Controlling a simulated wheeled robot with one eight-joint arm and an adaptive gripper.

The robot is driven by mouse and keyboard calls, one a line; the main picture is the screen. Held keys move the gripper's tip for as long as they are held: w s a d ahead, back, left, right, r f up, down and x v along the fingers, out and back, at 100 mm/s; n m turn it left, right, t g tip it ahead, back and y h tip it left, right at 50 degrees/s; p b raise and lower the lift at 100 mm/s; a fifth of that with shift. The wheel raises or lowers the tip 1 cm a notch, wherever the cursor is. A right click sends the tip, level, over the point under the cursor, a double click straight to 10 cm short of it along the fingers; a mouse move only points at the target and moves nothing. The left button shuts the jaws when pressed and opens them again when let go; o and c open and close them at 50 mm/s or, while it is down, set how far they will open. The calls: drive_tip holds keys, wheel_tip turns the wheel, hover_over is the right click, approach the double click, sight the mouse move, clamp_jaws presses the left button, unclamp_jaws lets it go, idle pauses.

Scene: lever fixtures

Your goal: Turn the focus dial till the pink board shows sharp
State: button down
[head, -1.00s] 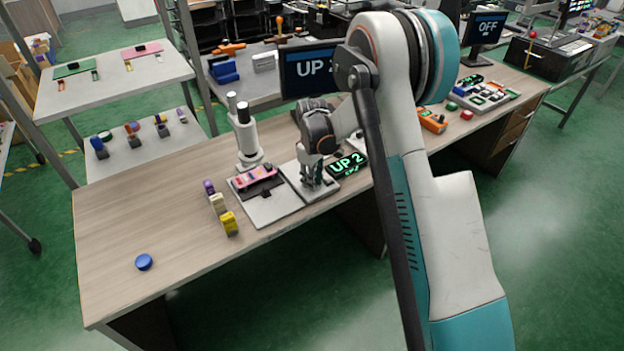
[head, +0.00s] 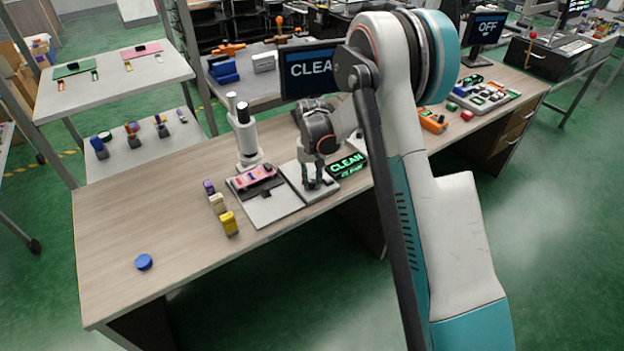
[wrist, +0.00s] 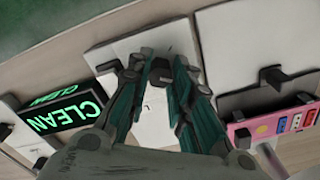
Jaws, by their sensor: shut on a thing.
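The board also shows at the right edge of the wrist view (wrist: 266,130). My gripper (head: 313,184) points down over the right pale plate. In the wrist view its fingers (wrist: 157,78) are closed around a small dark dial (wrist: 159,70), which they partly hide. A small black readout (head: 347,166) beside the gripper shows CLEAN in green; it also shows in the wrist view (wrist: 62,115).
Yellow (head: 229,222), cream and purple blocks stand left of the plate. A blue disc (head: 144,262) lies near the front left.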

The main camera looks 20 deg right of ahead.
sight(312, 181)
drive_tip(key=shift+m, duration=1.1)
drive_tip(key=c, duration=1.4)
unclamp_jaws()
drive_tip(key=shift+c, duration=0.2)
wheel_tip(312, 181, up, 12)
